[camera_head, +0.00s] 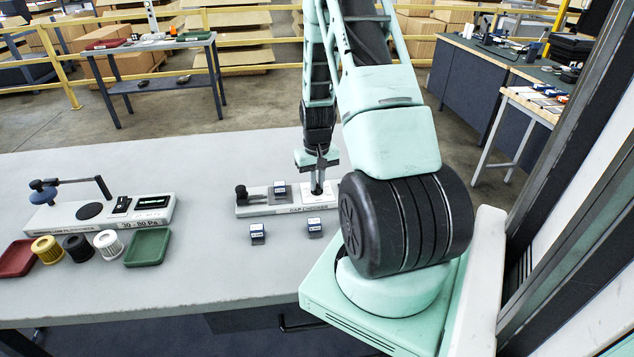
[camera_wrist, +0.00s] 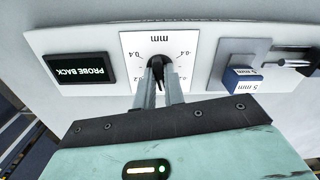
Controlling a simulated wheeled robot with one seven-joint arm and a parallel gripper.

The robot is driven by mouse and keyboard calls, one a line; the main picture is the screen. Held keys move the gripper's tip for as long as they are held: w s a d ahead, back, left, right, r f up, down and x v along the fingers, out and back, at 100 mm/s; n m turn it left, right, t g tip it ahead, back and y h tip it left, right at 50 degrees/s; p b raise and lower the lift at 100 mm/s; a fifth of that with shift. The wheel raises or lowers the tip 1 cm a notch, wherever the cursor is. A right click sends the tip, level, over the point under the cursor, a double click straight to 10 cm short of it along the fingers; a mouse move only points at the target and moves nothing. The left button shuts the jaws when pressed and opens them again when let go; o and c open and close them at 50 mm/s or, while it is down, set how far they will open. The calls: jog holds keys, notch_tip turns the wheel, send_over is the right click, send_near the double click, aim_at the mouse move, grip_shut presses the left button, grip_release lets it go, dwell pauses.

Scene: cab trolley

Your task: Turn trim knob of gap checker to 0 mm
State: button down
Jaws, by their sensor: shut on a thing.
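The gap checker (camera_head: 262,209) is a long light-grey unit on the table in the head view; its pale panel (camera_wrist: 80,40) fills the top of the wrist view. The trim knob (camera_wrist: 157,62) is small and black, on a white dial (camera_wrist: 132,42) marked mm, with 0.4 labels on both sides. My gripper (camera_wrist: 158,78) is shut on the knob, a finger on each side; it also shows over the checker's right end (camera_head: 318,186). The fingers hide part of the dial, and I cannot tell where the pointer sits. A display (camera_wrist: 80,69) reads PROBE BACK, upside down.
A 5 mm block (camera_wrist: 243,80) sits in the checker beside the dial. Two small blue-and-white blocks (camera_head: 257,233) (camera_head: 315,227) lie in front of the checker. A second tester (camera_head: 100,212), red (camera_head: 17,258) and green trays (camera_head: 147,248) and several cylinders stand at left.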

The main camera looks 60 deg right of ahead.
jog(key=shift+m, duration=1)
jog(key=c, duration=1.5)
grip_release()
notch_tip(320, 180, up, 18)
jog(key=shift+f+b, duration=0.25)
jog(key=shift+b, duration=0.85)
